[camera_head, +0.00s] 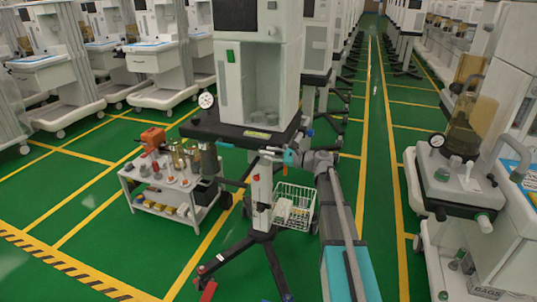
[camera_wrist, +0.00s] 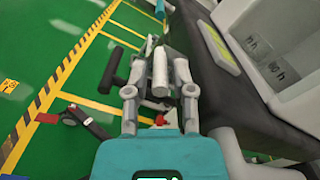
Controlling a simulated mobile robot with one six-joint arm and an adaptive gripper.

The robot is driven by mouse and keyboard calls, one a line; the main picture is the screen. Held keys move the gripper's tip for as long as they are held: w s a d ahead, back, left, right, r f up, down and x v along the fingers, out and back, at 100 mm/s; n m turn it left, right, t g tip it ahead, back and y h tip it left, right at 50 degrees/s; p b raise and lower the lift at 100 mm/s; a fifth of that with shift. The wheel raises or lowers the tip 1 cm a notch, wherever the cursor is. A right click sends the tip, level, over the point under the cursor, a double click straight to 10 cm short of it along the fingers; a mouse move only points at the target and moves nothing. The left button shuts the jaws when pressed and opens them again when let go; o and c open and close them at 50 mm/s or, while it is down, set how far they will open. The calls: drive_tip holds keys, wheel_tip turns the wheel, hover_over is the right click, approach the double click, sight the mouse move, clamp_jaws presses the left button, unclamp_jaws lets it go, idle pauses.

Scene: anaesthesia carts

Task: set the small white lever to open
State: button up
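A small white cylinder (camera_wrist: 160,68), which looks like the white lever, stands between the fingers of my gripper (camera_wrist: 157,92) in the wrist view. My gripper is open, with a finger on each side of it and a gap showing at the left. I cannot tell whether it touches the right finger. In the head view my gripper (camera_head: 290,157) is at the front edge of the anaesthesia cart's black top (camera_head: 222,131). The lever is too small to make out there, and its base is hidden in the wrist view.
A black handle (camera_wrist: 108,84) sits just left of my gripper. The black cart edge (camera_wrist: 215,90) is close on the right. A white trolley (camera_head: 208,210) with bottles and a wire basket (camera_head: 293,208) stand nearby. Another cart (camera_head: 455,185) is at the right. Green floor lies between.

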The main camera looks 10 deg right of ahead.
drive_tip(key=shift+w+a, duration=0.25)
drive_tip(key=shift+a, duration=0.15)
drive_tip(key=shift+c, duration=0.2)
clamp_jaws()
